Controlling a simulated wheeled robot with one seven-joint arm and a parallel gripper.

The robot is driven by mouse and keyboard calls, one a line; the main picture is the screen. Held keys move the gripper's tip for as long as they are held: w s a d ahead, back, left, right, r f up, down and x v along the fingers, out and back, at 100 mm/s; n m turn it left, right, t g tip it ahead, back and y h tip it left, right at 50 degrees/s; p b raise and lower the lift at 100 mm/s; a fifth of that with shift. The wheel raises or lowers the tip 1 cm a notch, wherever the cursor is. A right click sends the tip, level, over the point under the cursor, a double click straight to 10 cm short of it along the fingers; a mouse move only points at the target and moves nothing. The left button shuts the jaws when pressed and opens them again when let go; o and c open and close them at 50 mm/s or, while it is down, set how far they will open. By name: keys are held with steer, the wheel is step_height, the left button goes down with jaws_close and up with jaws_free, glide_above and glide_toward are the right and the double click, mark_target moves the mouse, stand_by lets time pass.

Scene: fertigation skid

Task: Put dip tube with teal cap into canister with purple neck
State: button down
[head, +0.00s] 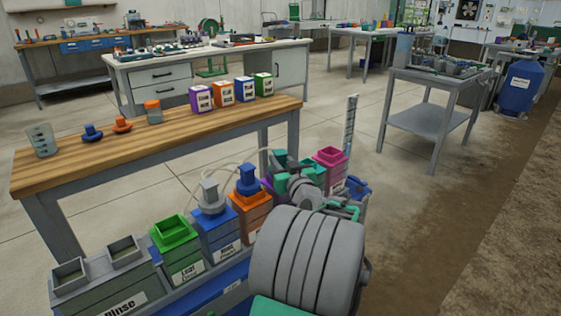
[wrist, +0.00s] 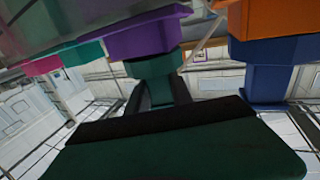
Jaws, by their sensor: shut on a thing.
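The canister with purple neck stands in the row in front of me, mostly hidden by my arm in the head view; a bit of purple (head: 268,186) shows. In the wrist view, which looks upside down, its purple neck (wrist: 150,37) is large. My gripper (head: 288,168) is shut on the teal cap (wrist: 153,66) of the dip tube; the fingers (wrist: 158,92) are on both sides of it. The cap appears to be right against the purple neck, in line with it. It also shows in the head view (head: 279,156). No tube length is visible between cap and neck.
An orange canister (head: 250,213) with a blue cap (head: 248,180) stands close on the left. A pink-necked canister (head: 329,157) stands on the right. Blue (head: 218,232) and green (head: 176,245) canisters are farther left. A wooden bench (head: 180,130) lies behind.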

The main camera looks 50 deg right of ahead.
steer(key=c, duration=1.1)
jaws_free()
steer(key=shift+o, duration=0.2)
steer(key=p+v, duration=0.1)
steer(key=v, duration=0.7)
